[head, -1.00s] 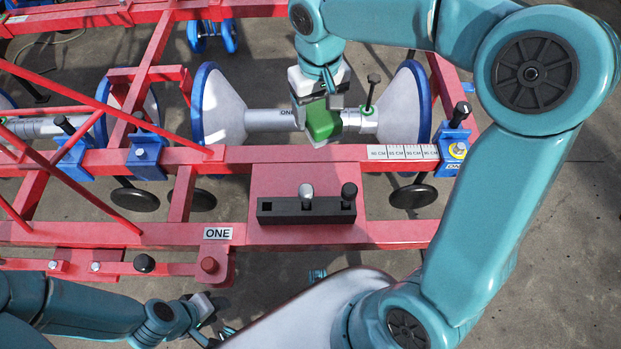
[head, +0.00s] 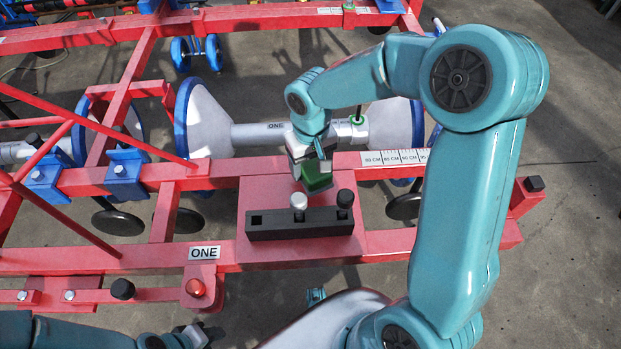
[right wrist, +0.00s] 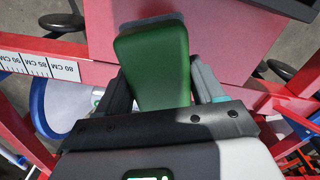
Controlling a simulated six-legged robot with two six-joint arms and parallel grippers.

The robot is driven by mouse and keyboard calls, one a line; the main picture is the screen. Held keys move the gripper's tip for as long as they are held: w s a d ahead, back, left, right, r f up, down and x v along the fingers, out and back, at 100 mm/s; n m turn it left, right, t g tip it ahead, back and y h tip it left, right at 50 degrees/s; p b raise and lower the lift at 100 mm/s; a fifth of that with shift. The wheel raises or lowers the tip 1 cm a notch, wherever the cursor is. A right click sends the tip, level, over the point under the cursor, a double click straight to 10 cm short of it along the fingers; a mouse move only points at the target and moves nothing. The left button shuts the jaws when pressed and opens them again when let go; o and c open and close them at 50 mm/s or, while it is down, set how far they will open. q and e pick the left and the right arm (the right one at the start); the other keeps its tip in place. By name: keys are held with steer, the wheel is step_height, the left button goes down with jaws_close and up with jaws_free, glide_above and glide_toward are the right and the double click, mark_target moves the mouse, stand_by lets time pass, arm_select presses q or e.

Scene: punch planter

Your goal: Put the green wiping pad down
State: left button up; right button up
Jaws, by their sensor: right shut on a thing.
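The green wiping pad (head: 317,178) is a small green block. My right gripper (head: 312,172) is shut on it and holds it over the back part of the red plate (head: 256,192), behind the black holder. In the right wrist view the pad (right wrist: 155,62) sits between the two fingers, its far end over the red plate (right wrist: 220,32). I cannot tell whether the pad touches the plate. My left gripper (head: 195,335) is at the bottom edge, mostly cut off, and its jaws are not clear.
A black holder (head: 275,226) with a silver-topped peg (head: 298,203) and a black-topped peg (head: 345,200) stands on the plate in front of the pad. Behind are the white cone wheel (head: 205,118) and its grey axle (head: 255,134). A scale strip (head: 392,158) lies on the red rail.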

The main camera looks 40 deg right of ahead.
mark_target(310, 163)
step_height(310, 163, down, 5)
steer(key=shift+r+b, duration=0.1)
steer(key=shift+b, duration=0.45)
steer(key=shift+f, duration=0.25)
steer(key=o, duration=1.1)
steer(key=shift+r, duration=0.1)
steer(key=shift+r, duration=0.15)
step_height(310, 163, up, 12)
steer(key=p, duration=0.3)
